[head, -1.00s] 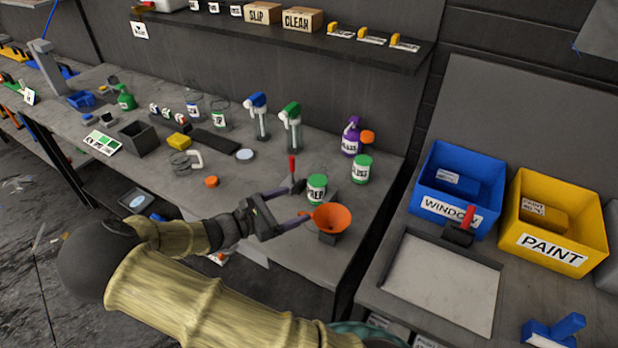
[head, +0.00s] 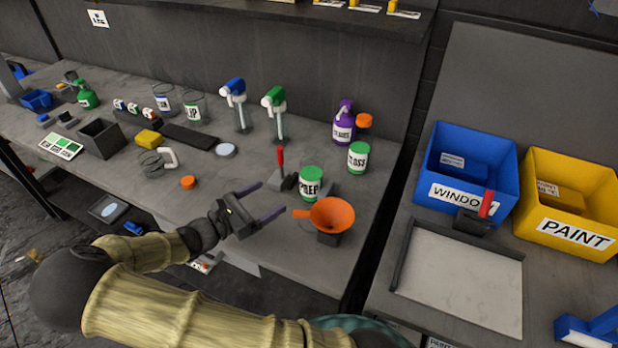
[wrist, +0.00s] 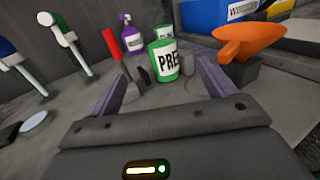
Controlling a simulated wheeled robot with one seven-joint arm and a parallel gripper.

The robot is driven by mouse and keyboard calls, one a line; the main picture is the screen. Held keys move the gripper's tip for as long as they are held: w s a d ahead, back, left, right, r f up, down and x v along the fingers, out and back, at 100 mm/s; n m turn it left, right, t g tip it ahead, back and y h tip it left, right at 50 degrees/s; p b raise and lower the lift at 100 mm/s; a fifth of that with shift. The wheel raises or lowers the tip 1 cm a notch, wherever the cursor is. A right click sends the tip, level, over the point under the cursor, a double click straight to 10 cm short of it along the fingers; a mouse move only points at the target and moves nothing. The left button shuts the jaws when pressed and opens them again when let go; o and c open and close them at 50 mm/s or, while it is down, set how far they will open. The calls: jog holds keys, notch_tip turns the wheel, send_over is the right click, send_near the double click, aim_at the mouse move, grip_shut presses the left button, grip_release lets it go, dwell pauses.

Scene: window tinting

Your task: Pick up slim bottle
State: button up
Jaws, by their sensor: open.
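A bottle labelled PREP (head: 311,185) with a green cap stands upright on the grey bench. It also shows in the wrist view (wrist: 165,63), ahead of my fingers and between them in the picture. My gripper (head: 272,198) is open and empty, in front and left of this bottle and apart from it. A similar green-capped bottle (head: 358,157) stands behind right. A purple spray bottle (head: 343,127) is farther back. Two tall narrow dispensers with blue (head: 240,112) and green (head: 277,118) heads stand at the back. I cannot tell which one the slim bottle is.
An orange funnel (head: 332,213) on a dark block sits just right of my gripper. A red-handled tool (head: 281,170) stands beside the PREP bottle's left. An orange cap (head: 188,182) lies left. Blue (head: 452,199) and yellow (head: 570,232) bins stand on the right-hand bench.

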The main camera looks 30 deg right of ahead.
aim_at(302, 177)
jog(key=shift+s+r, duration=0.1)
jog(key=shift+s, duration=0.05)
jog(key=shift+d, duration=0.15)
jog(key=p+x, duration=0.1)
jog(key=x, duration=1)
jog(key=shift+p, duration=0.35)
jog(key=shift+w+d, duration=0.3)
jog(key=shift+d, duration=0.2)
jog(key=shift+a, duration=0.15)
jog(key=shift+s, duration=0.1)
jog(key=p+x, duration=0.1)
jog(key=x, duration=0.4)
